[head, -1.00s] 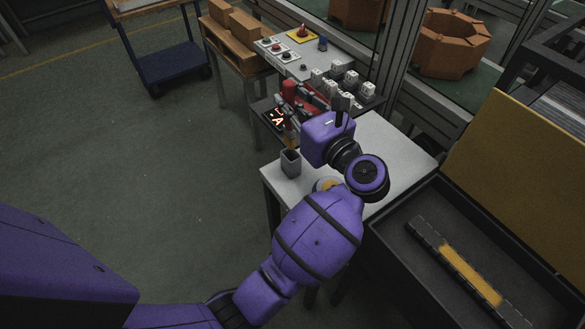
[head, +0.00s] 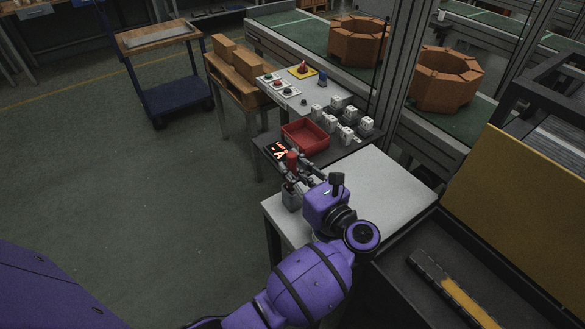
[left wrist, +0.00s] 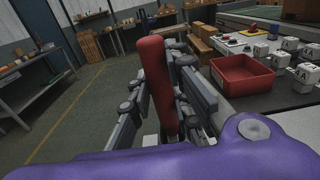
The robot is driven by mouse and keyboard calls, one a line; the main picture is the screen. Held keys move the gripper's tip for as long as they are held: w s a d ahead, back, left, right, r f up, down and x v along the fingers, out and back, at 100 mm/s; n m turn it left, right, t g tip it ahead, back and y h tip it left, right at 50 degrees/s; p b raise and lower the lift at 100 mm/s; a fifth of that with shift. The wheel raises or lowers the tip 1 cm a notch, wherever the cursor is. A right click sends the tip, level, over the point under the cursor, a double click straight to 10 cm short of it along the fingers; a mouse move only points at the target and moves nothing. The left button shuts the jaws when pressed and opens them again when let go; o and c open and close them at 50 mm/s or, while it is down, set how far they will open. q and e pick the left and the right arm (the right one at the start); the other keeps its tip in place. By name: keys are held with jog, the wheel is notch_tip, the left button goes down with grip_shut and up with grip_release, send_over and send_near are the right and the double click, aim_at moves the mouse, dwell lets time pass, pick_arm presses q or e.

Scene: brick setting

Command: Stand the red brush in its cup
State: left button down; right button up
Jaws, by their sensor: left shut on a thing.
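The red brush (head: 291,160) is held upright in my left gripper (head: 297,176). Its red handle (left wrist: 156,80) rises between the fingers in the left wrist view, slightly tilted. The grey cup (head: 290,199) stands near the left edge of the light grey table, directly below the gripper in the head view. The fingers and brush overlap the cup's top, so the brush's lower end is hidden and I cannot tell whether it is inside the cup. My right gripper is in neither view.
A red tray (head: 305,137) lies on the dark surface behind the cup, beside several white lettered blocks (head: 347,134). A lit display (head: 277,152) is close to the gripper. A dark open bin (head: 420,240) lies at right. The floor at left is clear.

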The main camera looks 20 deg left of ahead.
pick_arm(q)
jog(key=shift+f, duration=0.35)
jog(key=c, duration=1.6)
grip_release()
jog(key=shift+r, duration=0.15)
jog(key=shift+c, duration=0.2)
